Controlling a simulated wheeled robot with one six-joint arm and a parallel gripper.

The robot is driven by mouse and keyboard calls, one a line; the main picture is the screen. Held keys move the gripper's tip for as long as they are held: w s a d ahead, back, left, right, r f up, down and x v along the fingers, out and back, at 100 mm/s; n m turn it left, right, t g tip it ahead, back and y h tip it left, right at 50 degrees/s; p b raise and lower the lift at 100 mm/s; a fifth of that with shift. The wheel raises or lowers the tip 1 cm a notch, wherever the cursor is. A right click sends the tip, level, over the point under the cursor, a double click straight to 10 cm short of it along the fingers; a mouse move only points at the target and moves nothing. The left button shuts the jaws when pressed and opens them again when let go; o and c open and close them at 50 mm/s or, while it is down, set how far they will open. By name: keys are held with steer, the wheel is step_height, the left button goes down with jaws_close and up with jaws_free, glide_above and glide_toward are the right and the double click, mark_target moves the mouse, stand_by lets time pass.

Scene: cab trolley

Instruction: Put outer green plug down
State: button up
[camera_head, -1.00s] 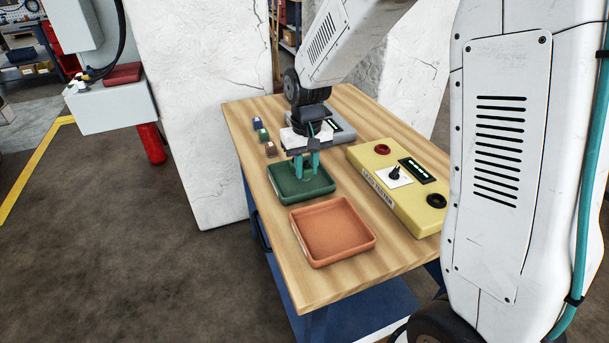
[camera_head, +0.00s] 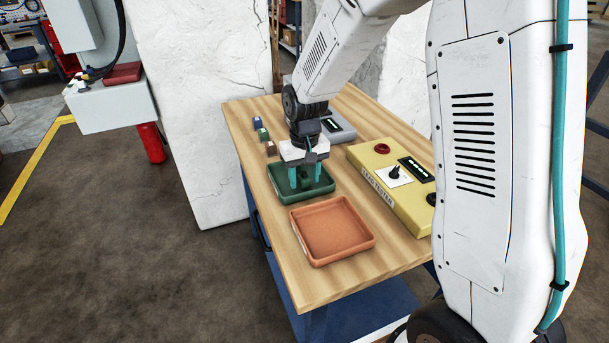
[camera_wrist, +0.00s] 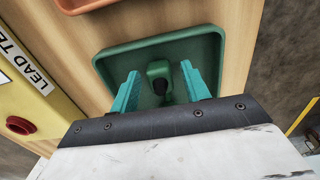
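The green plug (camera_wrist: 159,72), with a dark end, is in the green tray (camera_wrist: 118,62) in the wrist view. In the head view the green tray (camera_head: 283,190) lies on the table, and my fingers largely hide the plug. My gripper (camera_wrist: 161,88) is open, with one teal finger on each side of the plug and a visible gap on both sides. In the head view my gripper (camera_head: 307,184) points down, its fingertips inside the tray.
An orange tray (camera_head: 332,230) sits in front of the green tray on the wooden table (camera_head: 288,275). The yellow lead tester (camera_head: 380,188) stands to the right. Several small coloured blocks (camera_head: 262,134) line the left edge. A grey device (camera_head: 339,128) is behind.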

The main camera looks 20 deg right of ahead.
mark_target(305, 176)
step_height(305, 176, up, 12)
steer(key=s+d+r, duration=0.1)
steer(key=s+r, duration=0.5)
steer(key=s, duration=0.2)
steer(key=s+d+r+t, duration=0.1)
steer(key=s+d, duration=0.1)
steer(key=s, duration=1.9)
steer(key=shift+s, duration=0.4)
